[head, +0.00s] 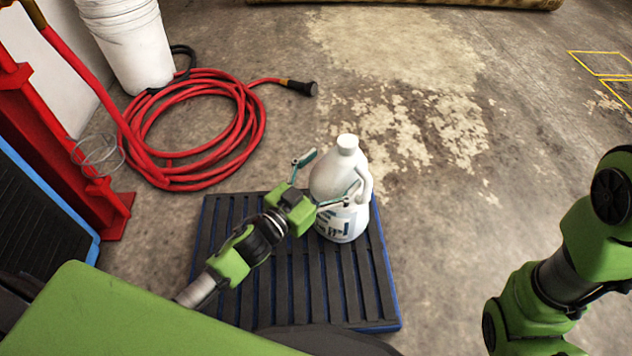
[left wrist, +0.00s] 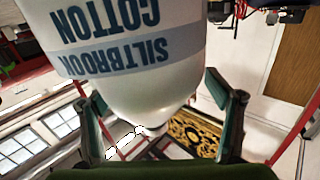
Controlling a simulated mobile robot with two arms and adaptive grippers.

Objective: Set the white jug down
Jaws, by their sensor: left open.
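The white jug (head: 335,178) has a white cap, a side handle and a grey-blue label. It is upright at the right part of a black slatted platform with blue edges (head: 290,290), and its base appears to rest on the slats. My left gripper (head: 333,171) is open at the jug's left, with its fingers spread to either side of the body. In the left wrist view the jug (left wrist: 130,85) appears inverted, its label reading "Siltbrook Cotton", with gaps to the fingers (left wrist: 163,100). My right arm shows at the right, but its gripper is out of view.
A coiled red hose (head: 190,180) with a black nozzle lies behind the platform at the left. White stacked buckets (head: 130,45) and a red metal stand (head: 75,170) are at the left. The stained concrete floor (head: 450,200) to the right is clear.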

